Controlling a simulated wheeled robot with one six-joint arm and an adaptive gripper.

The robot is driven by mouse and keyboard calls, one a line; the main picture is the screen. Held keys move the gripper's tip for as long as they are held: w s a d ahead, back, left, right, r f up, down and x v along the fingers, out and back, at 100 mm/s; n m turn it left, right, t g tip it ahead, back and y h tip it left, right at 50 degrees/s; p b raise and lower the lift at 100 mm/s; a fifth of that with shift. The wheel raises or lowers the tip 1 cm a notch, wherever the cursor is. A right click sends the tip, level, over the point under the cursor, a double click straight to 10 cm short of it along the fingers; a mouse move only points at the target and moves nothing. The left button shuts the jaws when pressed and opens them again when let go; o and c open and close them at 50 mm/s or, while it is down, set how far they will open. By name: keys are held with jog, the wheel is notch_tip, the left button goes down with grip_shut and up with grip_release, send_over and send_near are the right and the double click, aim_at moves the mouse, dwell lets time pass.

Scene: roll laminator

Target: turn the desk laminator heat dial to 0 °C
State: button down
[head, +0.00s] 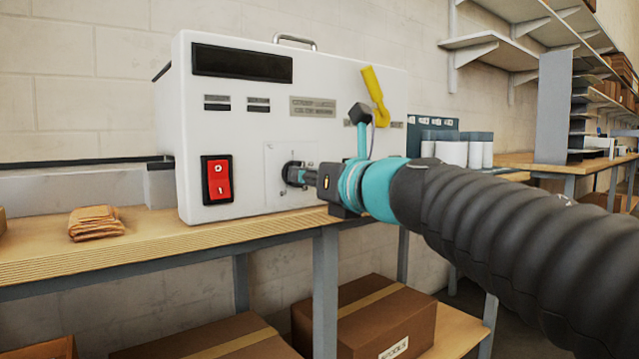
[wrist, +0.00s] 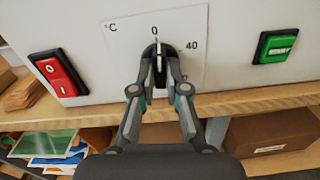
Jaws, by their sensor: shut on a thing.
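The white laminator (head: 230,150) stands on a wooden bench. Its heat dial (wrist: 156,52) is a black knob on a pale scale plate (wrist: 125,48) marked °C. The 0 is above the knob, 40 is at upper right, and another figure at lower right is partly hidden by a finger. The knob's grip bar stands about upright, its upper end near the 0; the exact pointer reading is hard to tell. My gripper (wrist: 158,82) is shut on the dial, one finger on each side. In the head view my gripper (head: 297,175) reaches the dial from the right.
A red rocker switch (head: 216,180) is left of the dial. A green switch (wrist: 276,45) is to its right in the wrist view. Brown envelopes (head: 97,223) lie on the bench; cardboard boxes (head: 365,315) are below.

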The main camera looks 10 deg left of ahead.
jog(key=shift+f+n, duration=0.1)
jog(key=shift+n, duration=0.5)
jog(key=c, duration=1.2)
grip_release()
jog(key=v, duration=1.2)
